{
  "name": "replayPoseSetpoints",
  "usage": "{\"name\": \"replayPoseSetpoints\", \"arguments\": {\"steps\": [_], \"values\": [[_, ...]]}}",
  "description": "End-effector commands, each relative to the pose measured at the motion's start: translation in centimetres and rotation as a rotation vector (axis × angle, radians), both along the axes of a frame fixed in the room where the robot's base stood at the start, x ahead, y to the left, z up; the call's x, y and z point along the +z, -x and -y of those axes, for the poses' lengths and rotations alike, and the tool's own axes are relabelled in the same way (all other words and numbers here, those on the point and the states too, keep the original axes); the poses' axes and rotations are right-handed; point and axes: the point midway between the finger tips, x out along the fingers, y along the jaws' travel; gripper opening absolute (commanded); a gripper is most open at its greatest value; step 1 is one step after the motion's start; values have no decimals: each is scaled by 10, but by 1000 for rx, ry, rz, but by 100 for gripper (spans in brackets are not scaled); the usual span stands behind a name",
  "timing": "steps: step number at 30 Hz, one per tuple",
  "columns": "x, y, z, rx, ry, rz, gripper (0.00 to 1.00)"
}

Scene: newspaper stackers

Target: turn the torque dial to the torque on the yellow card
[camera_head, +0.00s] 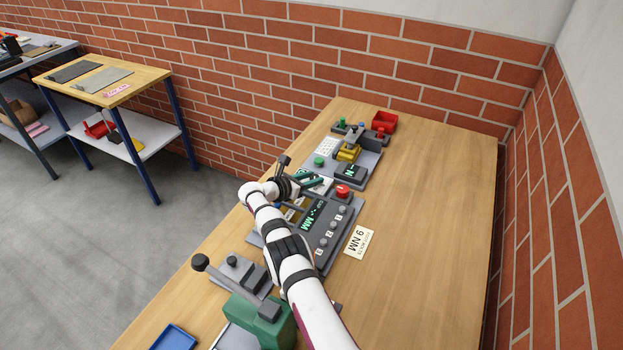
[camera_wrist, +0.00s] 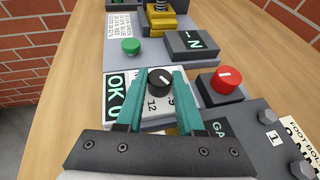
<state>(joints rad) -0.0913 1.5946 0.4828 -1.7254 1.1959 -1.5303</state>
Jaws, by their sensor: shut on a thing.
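The torque dial is a small black knob (camera_wrist: 160,82) with a white line on top, on a pale scale plate (camera_wrist: 150,113). The number 12 shows below the knob, with another number partly covered to its right. My gripper (camera_wrist: 159,76) has its two teal fingers shut on the knob, one on each side. In the head view my gripper (camera_head: 318,184) is over the far end of the panel and mostly hides the dial. The pale yellow card (camera_head: 358,241) lies right of the panel and reads 9 NM. Its edge shows in the wrist view (camera_wrist: 297,137).
A red knob (camera_wrist: 226,80) on a dark block stands close right of the dial. A green button (camera_wrist: 131,46) and a dark block marked N (camera_wrist: 192,44) lie beyond. A green press (camera_head: 262,318) stands at the near end. The table's right side (camera_head: 440,200) is clear.

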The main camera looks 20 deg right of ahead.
Motion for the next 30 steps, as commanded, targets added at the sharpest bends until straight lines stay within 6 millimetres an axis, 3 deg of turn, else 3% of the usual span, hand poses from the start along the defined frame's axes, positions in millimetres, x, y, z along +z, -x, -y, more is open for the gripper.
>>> {"name": "replayPoseSetpoints", "arguments": {"steps": [4, 5, 9, 22, 25, 30], "values": [[1, 1, 0, -5, 0, 2, 0], [1, 1, 0, -5, 0, 2, 40], [1, 0, 0, -4, 0, 2, 65], [5, 4, -10, 0, -1, -1, 67], [12, 12, -23, 3, 0, -1, 67], [34, 38, -68, 4, 1, 1, 67]]}}
